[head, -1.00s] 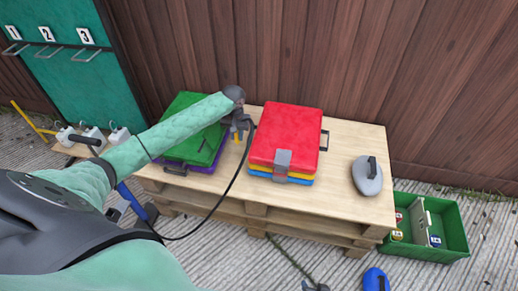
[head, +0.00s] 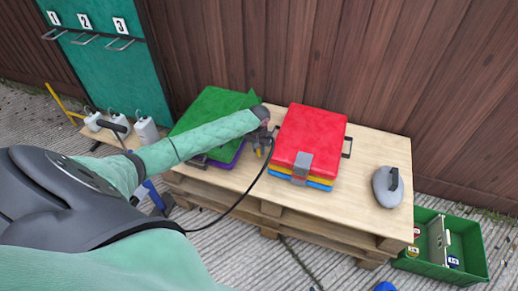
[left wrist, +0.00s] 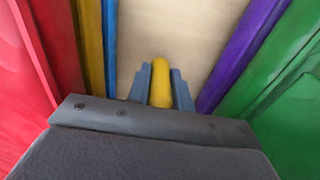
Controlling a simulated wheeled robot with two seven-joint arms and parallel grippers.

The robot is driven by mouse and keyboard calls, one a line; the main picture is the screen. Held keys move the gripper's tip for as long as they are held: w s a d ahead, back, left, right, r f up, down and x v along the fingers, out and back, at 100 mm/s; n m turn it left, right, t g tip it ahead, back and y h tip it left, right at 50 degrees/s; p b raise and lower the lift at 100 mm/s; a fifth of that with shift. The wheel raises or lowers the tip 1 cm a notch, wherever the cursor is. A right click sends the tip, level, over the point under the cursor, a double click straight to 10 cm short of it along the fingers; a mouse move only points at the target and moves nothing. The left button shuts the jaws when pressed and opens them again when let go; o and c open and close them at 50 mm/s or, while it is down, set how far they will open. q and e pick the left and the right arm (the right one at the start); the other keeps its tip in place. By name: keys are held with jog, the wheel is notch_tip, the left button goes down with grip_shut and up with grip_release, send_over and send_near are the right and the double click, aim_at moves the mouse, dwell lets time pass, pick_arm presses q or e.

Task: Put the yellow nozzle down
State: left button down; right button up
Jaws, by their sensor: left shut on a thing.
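My left gripper (head: 262,142) is between the green and purple stack and the red stack, low over the wooden pallet table (head: 262,195). It is shut on the yellow nozzle (left wrist: 160,82), which sits between the two blue-grey fingers in the left wrist view. In the head view the nozzle (head: 259,152) shows only as a small yellow spot under the gripper. A black hose (head: 237,200) runs from the gripper down to the left. Whether the nozzle touches the wood cannot be told. My right gripper is not in view.
The red, yellow and blue stack (head: 310,140) stands close right of the gripper; the green and purple stack (head: 213,112) stands close left. A grey rounded object (head: 387,187) sits farther right. A green crate (head: 470,262) stands on the ground. Bare wood lies between the stacks.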

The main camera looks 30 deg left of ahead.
pick_arm(q)
jog(key=c, duration=1.7)
grip_release()
jog(key=shift+f, duration=0.1)
jog(key=o, duration=0.4)
jog(key=shift+o, duration=0.2)
